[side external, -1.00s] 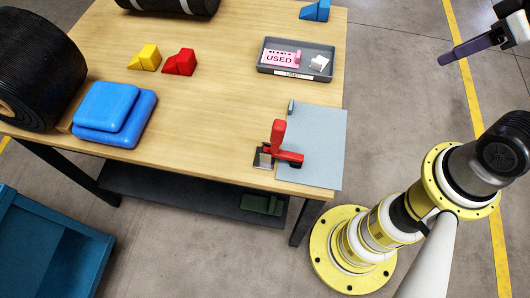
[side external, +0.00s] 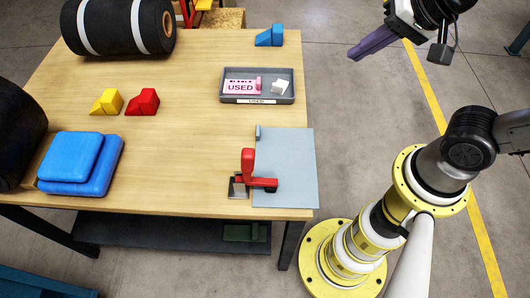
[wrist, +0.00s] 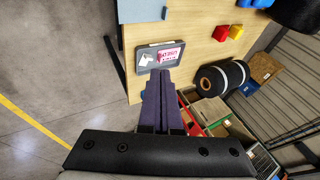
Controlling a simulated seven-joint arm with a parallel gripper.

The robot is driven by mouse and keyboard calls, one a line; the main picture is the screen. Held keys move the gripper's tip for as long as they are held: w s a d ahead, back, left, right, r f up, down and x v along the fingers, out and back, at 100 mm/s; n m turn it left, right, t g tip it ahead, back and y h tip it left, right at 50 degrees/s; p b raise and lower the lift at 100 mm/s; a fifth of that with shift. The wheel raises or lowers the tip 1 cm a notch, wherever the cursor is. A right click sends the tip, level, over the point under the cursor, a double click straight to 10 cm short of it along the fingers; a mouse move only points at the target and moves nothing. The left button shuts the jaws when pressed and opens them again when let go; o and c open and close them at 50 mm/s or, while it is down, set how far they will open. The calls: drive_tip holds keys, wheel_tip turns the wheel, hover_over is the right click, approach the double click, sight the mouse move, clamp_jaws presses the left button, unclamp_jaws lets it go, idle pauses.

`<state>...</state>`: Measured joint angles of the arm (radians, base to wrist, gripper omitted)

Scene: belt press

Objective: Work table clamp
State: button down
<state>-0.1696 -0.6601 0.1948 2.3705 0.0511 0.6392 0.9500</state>
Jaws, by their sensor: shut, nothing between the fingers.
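The table clamp (side external: 249,168) has a red upright handle and a red horizontal arm on a dark metal base. It stands at the table's front right, with its arm reaching over the edge of a grey-blue sheet (side external: 287,165). My gripper (side external: 356,52) is at the upper right of the side view, off the table's right side and well apart from the clamp. Its purple fingers are together and empty. In the wrist view my gripper (wrist: 158,76) points toward the tray. The clamp does not show in the wrist view.
The table's middle is clear.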

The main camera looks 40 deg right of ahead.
drive_tip(key=s+a+f+g+y, duration=0.25)
drive_tip(key=a+f, duration=0.65)
drive_tip(key=a, duration=0.5)
drive_tip(key=w+a+f, duration=0.5)
drive_tip(key=w+f, duration=0.1)
drive_tip(key=f, duration=0.2)
drive_tip(key=shift+w+a+f+g+h, duration=0.15)
drive_tip(key=shift+a+f+g+h, duration=0.1)
drive_tip(key=shift+f+g+h, duration=0.1)
drive_tip(key=shift+r, duration=0.1)
drive_tip(key=shift+w+a+r, duration=0.15)
drive_tip(key=shift+w+a, duration=0.1)
drive_tip(key=shift+w+a+r+g+h, duration=0.1)
drive_tip(key=shift+g+h, duration=0.3)
